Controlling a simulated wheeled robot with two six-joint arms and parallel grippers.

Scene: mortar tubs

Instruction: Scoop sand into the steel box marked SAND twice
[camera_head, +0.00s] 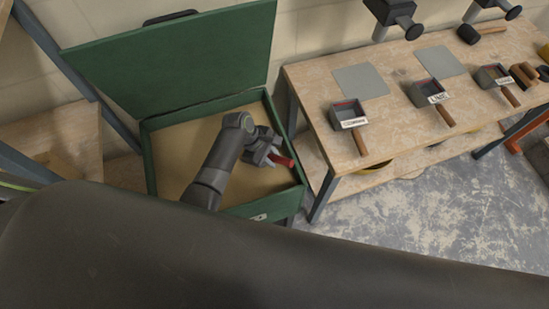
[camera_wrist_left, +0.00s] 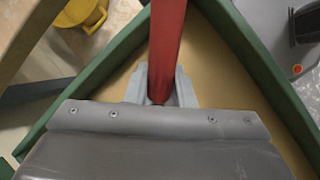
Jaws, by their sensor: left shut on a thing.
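A green chest (camera_head: 149,160) with its lid open holds a bed of tan sand (camera_head: 188,150). My left gripper (camera_head: 270,154) is over the sand at the chest's right side, shut on the red handle (camera_head: 284,162) of a scoop. Three small steel boxes with wooden handles stand on the bench: one (camera_head: 344,112) seems marked CEMENT, one (camera_head: 428,91) LIME; the third (camera_head: 490,75) has an unreadable label.
The wooden bench (camera_head: 395,130) stands right of the chest, with grey sheets (camera_head: 361,81) on top. The raised green lid (camera_head: 180,65) closes off the chest's back. A yellow tub (camera_wrist_left: 82,14) shows in the left wrist view. The concrete floor before the bench is mostly clear.

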